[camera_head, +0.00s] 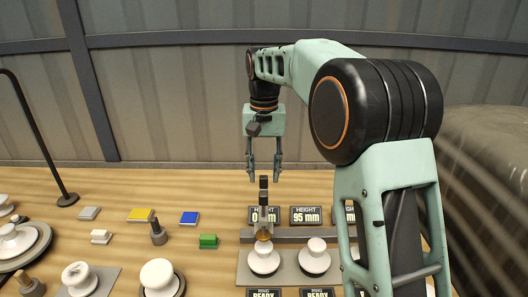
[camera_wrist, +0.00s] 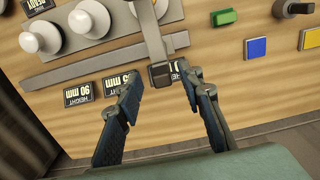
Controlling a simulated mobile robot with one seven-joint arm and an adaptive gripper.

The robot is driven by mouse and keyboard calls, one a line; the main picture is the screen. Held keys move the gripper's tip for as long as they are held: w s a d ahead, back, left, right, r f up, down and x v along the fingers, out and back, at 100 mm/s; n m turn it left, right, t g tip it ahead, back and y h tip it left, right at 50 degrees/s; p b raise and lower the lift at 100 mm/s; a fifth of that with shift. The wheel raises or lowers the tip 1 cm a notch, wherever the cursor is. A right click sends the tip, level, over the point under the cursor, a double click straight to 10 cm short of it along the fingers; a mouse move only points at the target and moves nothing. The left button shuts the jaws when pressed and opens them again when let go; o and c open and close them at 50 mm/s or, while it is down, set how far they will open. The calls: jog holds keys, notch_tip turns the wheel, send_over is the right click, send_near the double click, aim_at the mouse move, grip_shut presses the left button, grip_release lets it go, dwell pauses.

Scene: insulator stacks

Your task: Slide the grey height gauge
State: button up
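The grey height gauge (camera_head: 263,217) stands upright on a grey rail (camera_head: 320,233), at the left end of the row of insulator stacks. Its dark top knob (camera_head: 263,182) points up, and an orange-brown part sits low on it, just over the left white insulator (camera_head: 263,258). My gripper (camera_head: 264,178) points down above the gauge with its fingers apart. In the wrist view, the gauge's dark top block (camera_wrist: 161,75) lies between my open fingertips (camera_wrist: 160,82). I cannot tell whether the fingers are level with the knob. No contact shows.
Height displays (camera_head: 305,215) stand behind the rail; one reads 95 mm. A second white insulator (camera_head: 314,256) stands right of the first. Green (camera_head: 208,241), blue (camera_head: 189,218) and yellow (camera_head: 141,215) blocks lie to the left. A lamp post (camera_head: 67,198) stands far left.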

notch_tip(320, 180, up, 10)
jog(key=shift+f, duration=0.15)
dwell(0.4)
